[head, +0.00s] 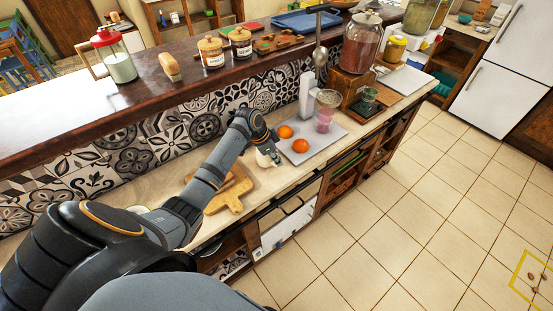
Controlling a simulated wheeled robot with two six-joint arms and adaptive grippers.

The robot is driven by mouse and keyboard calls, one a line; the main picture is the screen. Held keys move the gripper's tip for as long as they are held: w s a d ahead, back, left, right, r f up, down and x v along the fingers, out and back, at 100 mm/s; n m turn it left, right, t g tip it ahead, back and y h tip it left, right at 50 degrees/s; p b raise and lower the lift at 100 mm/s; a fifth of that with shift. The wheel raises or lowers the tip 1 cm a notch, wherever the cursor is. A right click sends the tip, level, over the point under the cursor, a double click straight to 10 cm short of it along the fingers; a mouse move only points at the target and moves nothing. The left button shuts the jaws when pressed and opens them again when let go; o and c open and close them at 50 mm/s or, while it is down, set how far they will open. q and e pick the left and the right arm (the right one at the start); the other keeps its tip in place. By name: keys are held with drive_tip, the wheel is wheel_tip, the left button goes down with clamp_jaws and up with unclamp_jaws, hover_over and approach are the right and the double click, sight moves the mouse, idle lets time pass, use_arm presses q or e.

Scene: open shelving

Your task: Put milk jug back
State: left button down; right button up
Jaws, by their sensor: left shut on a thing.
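My left arm reaches across the lower counter. Its gripper (264,147) is shut on a small pale, whitish thing (266,159), which looks like the milk jug; the gripper hides much of it. The jug is just left of the grey tray (318,147) with oranges. I cannot tell whether it touches the counter. My right gripper is out of view.
Two oranges (300,146), a pink-tinted blender cup (326,110) and a drink dispenser (360,45) stand to the right. Wooden boards (226,198) lie near the arm. A raised ledge behind holds a red-lidded jar (119,65) and canisters (211,51).

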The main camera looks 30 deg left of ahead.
use_arm(q)
drive_tip(key=shift+f, duration=0.65)
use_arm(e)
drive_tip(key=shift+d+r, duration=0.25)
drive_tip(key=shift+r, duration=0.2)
use_arm(q)
drive_tip(key=shift+f, duration=0.1)
drive_tip(key=c, duration=1.4)
unclamp_jaws()
